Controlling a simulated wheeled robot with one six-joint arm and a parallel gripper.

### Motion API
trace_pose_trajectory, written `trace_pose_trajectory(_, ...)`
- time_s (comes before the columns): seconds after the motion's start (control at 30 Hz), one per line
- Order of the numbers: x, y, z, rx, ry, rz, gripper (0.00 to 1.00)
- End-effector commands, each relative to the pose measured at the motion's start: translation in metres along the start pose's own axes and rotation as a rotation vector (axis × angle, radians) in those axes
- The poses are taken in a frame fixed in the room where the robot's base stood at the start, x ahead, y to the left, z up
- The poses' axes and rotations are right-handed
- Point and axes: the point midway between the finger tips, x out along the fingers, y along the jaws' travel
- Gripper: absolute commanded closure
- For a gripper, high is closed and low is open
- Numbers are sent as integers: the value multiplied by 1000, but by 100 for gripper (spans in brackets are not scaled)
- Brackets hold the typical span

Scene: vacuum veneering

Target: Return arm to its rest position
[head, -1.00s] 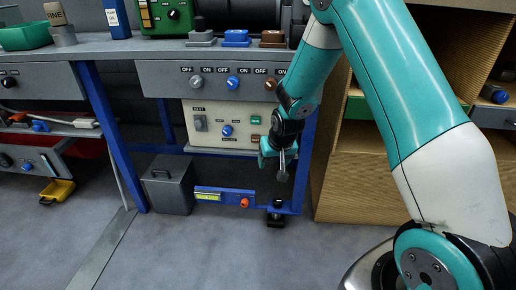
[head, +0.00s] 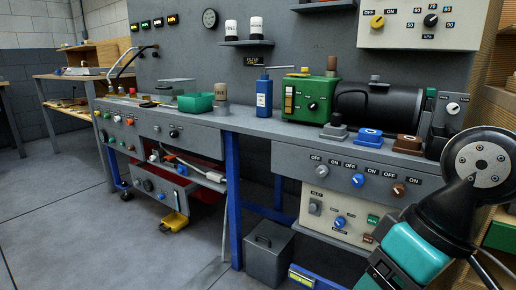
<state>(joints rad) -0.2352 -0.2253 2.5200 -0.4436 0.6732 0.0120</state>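My gripper is not visible in this view. The arm is in front of the right part of the workbench (head: 240,122) and hides some of its control panel.
The bench holds a green pump unit (head: 310,98), a black cylinder (head: 378,107), a blue bottle (head: 264,97) and a green tray (head: 196,102). A grey bin (head: 269,254) and a yellow scoop-like tray (head: 174,221) are below. The floor at left is clear.

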Motion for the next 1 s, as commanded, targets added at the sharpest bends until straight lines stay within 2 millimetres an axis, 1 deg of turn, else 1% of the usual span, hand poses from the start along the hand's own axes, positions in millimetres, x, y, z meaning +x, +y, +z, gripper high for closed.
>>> trace_pose_trajectory(0.03, -9, -13, 12, -44, -10, -10, 33)
trace_pose_trajectory(0.1, -19, -28, 27, -95, -30, -24, 33)
trace_pose_trajectory(0.13, -31, -29, 21, -86, -30, -23, 33)
trace_pose_trajectory(0.37, -82, -44, 8, -81, -30, -22, 33)
trace_pose_trajectory(0.47, -110, -52, 1, -80, -29, -22, 33)
trace_pose_trajectory(0.57, -145, -63, -6, -80, -28, -22, 33)
trace_pose_trajectory(0.6, -160, -68, -10, -80, -28, -22, 33)
trace_pose_trajectory(0.67, -182, -74, -15, -79, -28, -22, 33)
trace_pose_trajectory(0.7, -197, -79, -18, -79, -28, -22, 33)
trace_pose_trajectory(0.77, -218, -85, -23, -79, -28, -22, 33)
trace_pose_trajectory(0.8, -232, -90, -26, -79, -28, -22, 33)
trace_pose_trajectory(0.87, -253, -96, -31, -79, -28, -22, 33)
trace_pose_trajectory(1.0, -302, -111, -42, -79, -28, -22, 33)
